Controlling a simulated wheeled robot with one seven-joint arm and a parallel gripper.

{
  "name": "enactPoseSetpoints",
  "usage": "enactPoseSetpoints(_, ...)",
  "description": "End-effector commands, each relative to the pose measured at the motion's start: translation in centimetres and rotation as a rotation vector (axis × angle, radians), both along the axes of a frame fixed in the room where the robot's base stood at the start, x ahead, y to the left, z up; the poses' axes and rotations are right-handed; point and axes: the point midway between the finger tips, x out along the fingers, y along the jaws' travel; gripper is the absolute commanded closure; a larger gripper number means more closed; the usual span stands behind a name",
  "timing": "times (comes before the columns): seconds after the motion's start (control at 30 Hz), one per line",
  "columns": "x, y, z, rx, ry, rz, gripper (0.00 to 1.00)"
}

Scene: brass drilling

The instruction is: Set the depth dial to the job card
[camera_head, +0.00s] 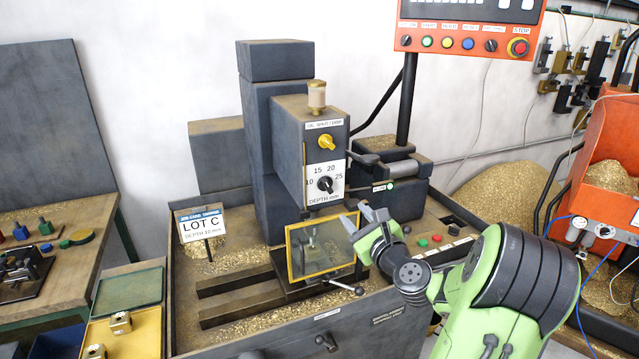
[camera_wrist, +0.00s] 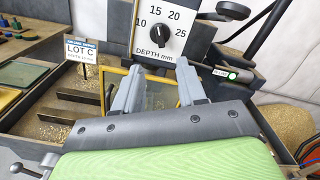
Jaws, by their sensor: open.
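The depth dial (camera_head: 325,184) is a black round knob on a white plate marked 10, 15, 20, 25 and "DEPTH mm", on the drill head's front. It also shows in the wrist view (camera_wrist: 153,29), above the fingertips. Where its pointer stands is too small to tell. The job card (camera_head: 200,228) stands left of the column, reading "LOT C" with a small line that looks like "DEPTH 10 mm"; it also shows in the wrist view (camera_wrist: 80,50). My gripper (camera_head: 362,214) is open and empty, below and right of the dial, apart from it. Its two fingers (camera_wrist: 160,72) point toward the machine.
A yellow-framed clear guard (camera_head: 322,248) stands just left of my fingers. A yellow knob (camera_head: 326,142) sits above the dial. A lever with a black handle (camera_head: 366,160) juts out right of the dial. An orange control panel (camera_head: 468,28) hangs above.

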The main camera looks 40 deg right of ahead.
Motion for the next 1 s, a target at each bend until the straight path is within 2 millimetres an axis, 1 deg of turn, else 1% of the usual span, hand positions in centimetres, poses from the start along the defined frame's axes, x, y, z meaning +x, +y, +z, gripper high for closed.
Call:
enactPoseSetpoints(0.03, 1.3, -0.1, 0.4, -0.001, -0.003, 0.005, 0.60)
enactPoseSetpoints(0.3, 7.9, -2.0, 0.4, -0.004, 0.000, 0.006, 0.60)
enactPoseSetpoints(0.4, 10.2, -2.7, 0.4, -0.004, 0.001, 0.006, 0.60)
enactPoseSetpoints(0.5, 12.0, -3.3, 0.3, -0.005, 0.000, 0.005, 0.60)
enactPoseSetpoints(0.6, 13.1, -3.7, 0.2, -0.005, 0.002, 0.003, 0.60)
enactPoseSetpoints(0.67, 13.4, -3.7, 0.2, -0.004, 0.003, 0.004, 0.60)
enactPoseSetpoints(0.9, 13.5, -3.8, 0.0, -0.004, 0.003, 0.002, 0.60)
enactPoseSetpoints(0.97, 13.5, -3.8, 0.0, -0.004, 0.003, 0.002, 0.67)
enactPoseSetpoints(1.0, 13.5, -3.8, 0.0, -0.004, 0.003, 0.002, 0.73)
